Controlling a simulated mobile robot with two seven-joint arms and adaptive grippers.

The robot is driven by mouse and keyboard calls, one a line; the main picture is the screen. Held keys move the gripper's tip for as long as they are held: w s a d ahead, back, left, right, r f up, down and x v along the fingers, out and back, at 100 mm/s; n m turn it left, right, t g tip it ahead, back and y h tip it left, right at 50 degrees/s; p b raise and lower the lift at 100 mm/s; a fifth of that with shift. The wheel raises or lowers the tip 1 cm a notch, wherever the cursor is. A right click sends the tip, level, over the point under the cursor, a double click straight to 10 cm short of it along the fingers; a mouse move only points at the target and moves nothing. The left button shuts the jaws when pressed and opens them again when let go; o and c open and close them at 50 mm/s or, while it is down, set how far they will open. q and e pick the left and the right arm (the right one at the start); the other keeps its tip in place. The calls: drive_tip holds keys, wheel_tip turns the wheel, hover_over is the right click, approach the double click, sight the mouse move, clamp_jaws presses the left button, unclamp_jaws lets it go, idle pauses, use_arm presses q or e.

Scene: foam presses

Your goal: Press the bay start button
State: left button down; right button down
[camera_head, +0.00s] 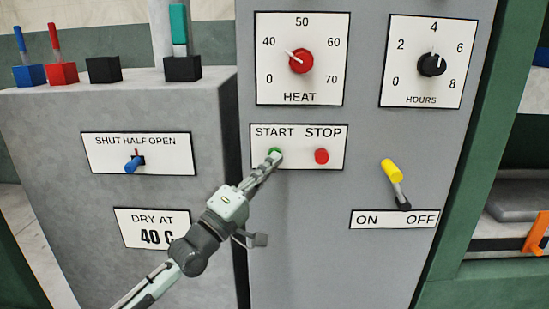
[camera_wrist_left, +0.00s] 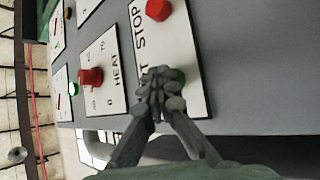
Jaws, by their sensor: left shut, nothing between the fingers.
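The green start button (camera_head: 275,151) sits under the word START on a white plate (camera_head: 297,164) on the grey cabinet front. My left gripper (camera_head: 272,160) is shut and empty, with its fingertips at the green button and partly covering it. In the left wrist view the shut fingertips (camera_wrist_left: 161,92) overlap the green button (camera_wrist_left: 177,76); I cannot tell whether they touch it or whether it is pressed in. The red stop button (camera_head: 321,156) is to the right on the same plate, and it also shows in the left wrist view (camera_wrist_left: 158,10). My right gripper is not in view.
Above are the red heat knob (camera_head: 301,61) and black hours knob (camera_head: 431,65). A yellow-tipped lever (camera_head: 392,170) stands at the right above an ON/OFF label. A blue-handled lever (camera_head: 134,164) and a 40 C sign (camera_head: 150,229) are at the left, near my arm.

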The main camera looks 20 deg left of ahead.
use_arm(q)
drive_tip(key=shift+s, duration=0.15)
drive_tip(key=shift+s+d+p, duration=0.2)
drive_tip(key=shift+s+p, duration=0.3)
drive_tip(key=shift+s, duration=0.3)
drive_tip(key=shift+s, duration=0.1)
drive_tip(key=s+p, duration=0.1)
drive_tip(key=s, duration=0.1)
drive_tip(key=s+d+p, duration=0.1)
drive_tip(key=s, duration=0.1)
drive_tip(key=shift+s+d, duration=0.2)
drive_tip(key=shift+s, duration=0.1)
idle(0.4)
